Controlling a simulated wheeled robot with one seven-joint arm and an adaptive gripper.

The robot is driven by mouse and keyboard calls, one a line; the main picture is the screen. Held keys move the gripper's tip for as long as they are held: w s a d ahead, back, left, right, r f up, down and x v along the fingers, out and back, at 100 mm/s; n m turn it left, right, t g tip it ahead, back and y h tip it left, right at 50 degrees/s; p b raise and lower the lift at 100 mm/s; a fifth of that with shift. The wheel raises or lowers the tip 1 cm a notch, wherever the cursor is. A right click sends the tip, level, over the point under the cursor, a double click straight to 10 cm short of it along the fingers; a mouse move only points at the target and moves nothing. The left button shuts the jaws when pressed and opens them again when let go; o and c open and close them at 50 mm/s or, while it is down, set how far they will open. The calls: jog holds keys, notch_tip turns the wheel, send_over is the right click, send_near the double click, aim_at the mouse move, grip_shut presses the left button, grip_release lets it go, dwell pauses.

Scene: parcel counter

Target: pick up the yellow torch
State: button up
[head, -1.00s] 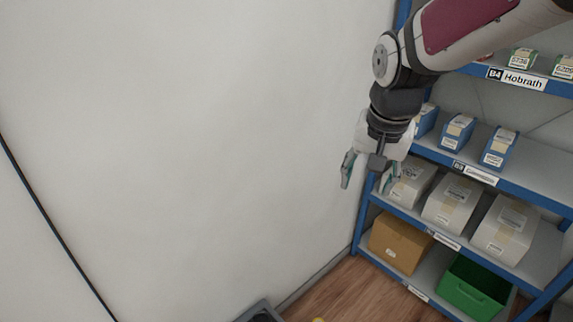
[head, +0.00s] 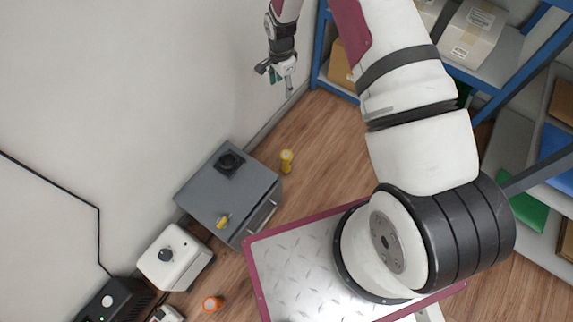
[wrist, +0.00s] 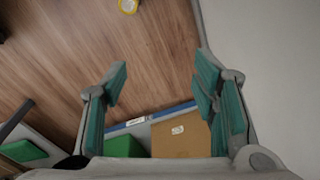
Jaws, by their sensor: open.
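A yellow cylinder, which looks like the yellow torch (head: 286,161), stands upright on the wooden floor beside the grey cabinet. Its pale round end shows at the top edge of the wrist view (wrist: 128,6), partly cut off. A smaller yellow item (head: 223,221) lies on top of the grey cabinet; I cannot tell what it is. My gripper (head: 275,80) is open and empty, high near the wall and well apart from the torch. In the wrist view my gripper (wrist: 162,80) has its fingers spread, with only floor and shelf beyond.
The grey cabinet (head: 205,190) stands against the wall, left of the torch. A white box with a knob (head: 172,256) and an orange item (head: 212,304) are nearer. A blue shelf unit (head: 338,88) with boxes stands at right. Floor around the torch is mostly clear.

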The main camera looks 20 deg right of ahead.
notch_tip(320, 180, down, 13)
jog(key=s+m+b, duration=0.2)
jog(key=m+g+b, duration=0.1)
jog(key=m+b, duration=0.1)
jog(key=b, duration=0.1)
send_over(287, 154)
jog(key=f, duration=1.5)
jog(key=shift+w+f, duration=0.15)
jog(key=shift+w, duration=0.1)
notch_tip(287, 154, down, 8)
jog(key=b, duration=0.3)
jog(key=shift+s, duration=0.15)
jog(key=shift+s+a+f+b, duration=0.1)
jog(key=shift+f+b, duration=0.7)
jog(key=shift+f, duration=0.7)
jog(key=shift+s+a+f+b, duration=0.1)
jog(key=shift+f+b, duration=0.65)
jog(key=shift+f, duration=0.7)
grip_shut()
